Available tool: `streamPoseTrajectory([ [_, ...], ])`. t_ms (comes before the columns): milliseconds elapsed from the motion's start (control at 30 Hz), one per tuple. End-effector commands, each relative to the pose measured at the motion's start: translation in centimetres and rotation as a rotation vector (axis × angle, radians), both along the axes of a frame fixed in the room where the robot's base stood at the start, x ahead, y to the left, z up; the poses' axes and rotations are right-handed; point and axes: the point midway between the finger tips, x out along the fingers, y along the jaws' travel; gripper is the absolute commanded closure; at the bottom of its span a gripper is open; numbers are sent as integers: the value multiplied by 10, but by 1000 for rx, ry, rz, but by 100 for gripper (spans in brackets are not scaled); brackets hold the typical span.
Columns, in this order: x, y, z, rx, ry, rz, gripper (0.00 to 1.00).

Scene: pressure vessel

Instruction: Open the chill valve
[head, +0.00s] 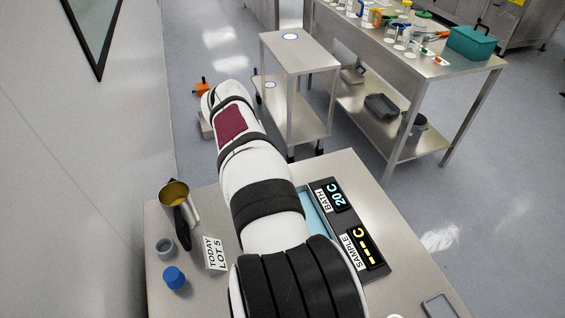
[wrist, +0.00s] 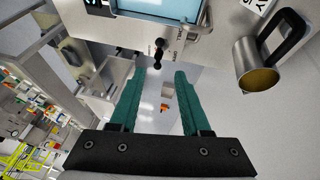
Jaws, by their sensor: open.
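A small black lever (wrist: 158,52), likely the chill valve, shows in the wrist view on the metal face below the blue bath (wrist: 170,8). Small lettering beside it is too small to read. My gripper (wrist: 160,76) has its two green fingers apart with nothing between them. Its tips point toward the lever, which appears just beyond them; I see no contact. In the head view my arm hides the lever and part of the bath (head: 315,215). The display panel (head: 345,228) reads BATH 20 C and SAMPLE with dashes.
A steel cart (head: 300,52) and a laden bench (head: 400,45) stand beyond.

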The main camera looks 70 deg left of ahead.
Motion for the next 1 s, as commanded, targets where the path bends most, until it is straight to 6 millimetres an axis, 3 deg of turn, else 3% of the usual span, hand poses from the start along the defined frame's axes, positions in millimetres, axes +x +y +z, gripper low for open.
streamPoseTrajectory([
  [300,18,34,-85,-3,1,-4,53],
  [433,23,45,-111,-2,1,-3,53],
  [600,26,52,-125,-1,2,-4,53],
  [900,27,53,-127,0,1,-4,53],
  [1000,26,53,-127,0,1,-4,71],
])
